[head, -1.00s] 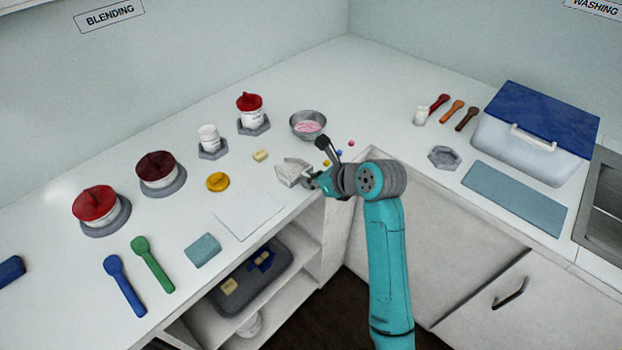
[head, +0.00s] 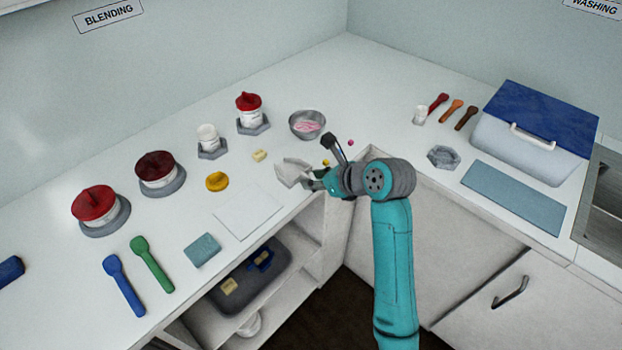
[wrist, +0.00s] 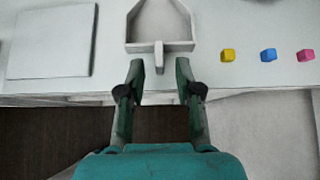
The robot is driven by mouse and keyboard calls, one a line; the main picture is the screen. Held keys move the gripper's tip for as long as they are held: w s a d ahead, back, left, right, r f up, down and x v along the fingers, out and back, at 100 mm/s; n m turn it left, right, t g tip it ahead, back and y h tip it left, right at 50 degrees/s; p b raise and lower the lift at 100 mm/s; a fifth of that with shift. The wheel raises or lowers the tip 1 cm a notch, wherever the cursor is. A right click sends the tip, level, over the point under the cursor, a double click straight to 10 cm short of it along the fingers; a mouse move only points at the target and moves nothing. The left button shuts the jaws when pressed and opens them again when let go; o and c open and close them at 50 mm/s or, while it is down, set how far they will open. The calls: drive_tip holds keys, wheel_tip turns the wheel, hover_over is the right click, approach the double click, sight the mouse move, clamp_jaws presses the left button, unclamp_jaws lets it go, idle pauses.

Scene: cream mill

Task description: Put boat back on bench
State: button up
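The boat (head: 290,171) is a pale grey-white scoop with a pointed end and a short handle. It is at the bench's front edge, just left of my gripper (head: 318,180) in the head view. In the wrist view, the boat (wrist: 160,25) looks empty, with its handle pointing toward my gripper (wrist: 160,72). My two fingers are apart, and the handle end lies about level with the gap between their tips, with space on both sides. The white bench (head: 230,110) lies beneath; I cannot tell whether the boat fully touches it.
A flat white square (head: 248,208) lies left of the boat. A yellow cube (wrist: 228,55), a blue cube (wrist: 268,55) and a pink cube (wrist: 306,55) sit to its right. A metal bowl (head: 307,124) stands behind. An open shelf (head: 285,285) is below.

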drive_tip(key=v, duration=1)
